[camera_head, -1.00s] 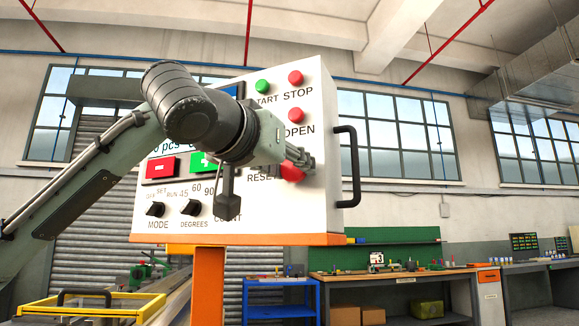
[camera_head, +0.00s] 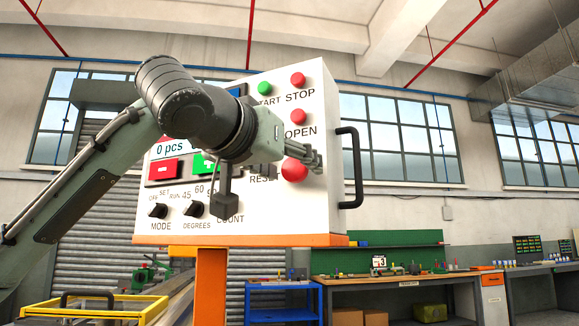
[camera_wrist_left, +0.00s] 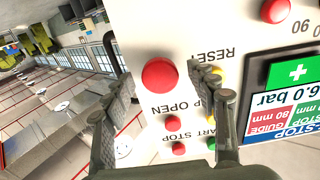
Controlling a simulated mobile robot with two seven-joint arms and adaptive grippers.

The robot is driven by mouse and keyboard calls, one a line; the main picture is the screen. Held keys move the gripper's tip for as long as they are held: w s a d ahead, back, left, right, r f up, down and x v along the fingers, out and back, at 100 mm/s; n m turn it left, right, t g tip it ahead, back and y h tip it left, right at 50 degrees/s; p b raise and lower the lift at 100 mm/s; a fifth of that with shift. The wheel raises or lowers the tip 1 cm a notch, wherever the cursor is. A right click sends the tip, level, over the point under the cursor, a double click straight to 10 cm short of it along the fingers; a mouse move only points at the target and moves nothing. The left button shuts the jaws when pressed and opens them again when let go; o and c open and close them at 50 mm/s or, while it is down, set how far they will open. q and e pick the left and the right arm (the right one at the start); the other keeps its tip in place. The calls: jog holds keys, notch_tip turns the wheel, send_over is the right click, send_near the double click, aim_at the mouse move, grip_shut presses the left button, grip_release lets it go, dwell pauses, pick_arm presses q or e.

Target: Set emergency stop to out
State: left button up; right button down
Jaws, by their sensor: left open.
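The control panel (camera_head: 262,205) is a white box with an orange base. The emergency stop, a large red mushroom button (camera_head: 294,170), sits at its lower right, below the OPEN button; I cannot tell whether it is pressed in or out. My left gripper (camera_head: 314,157) is open and empty in front of the panel, just above and right of the red button in the head view. In the left wrist view the large red button (camera_wrist_left: 160,75) shows between the two spread fingers (camera_wrist_left: 162,82), with no visible contact. My right gripper is not in view.
Green START (camera_head: 263,87) and red STOP (camera_head: 297,79) buttons, MODE (camera_head: 158,211) and DEGREES knobs share the panel face. A black handle (camera_head: 352,168) sticks out on its right side. A blue table (camera_head: 283,315) and a workbench (camera_head: 400,278) stand behind.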

pick_arm(q)
jog(key=v, duration=1.2)
dwell(0.3)
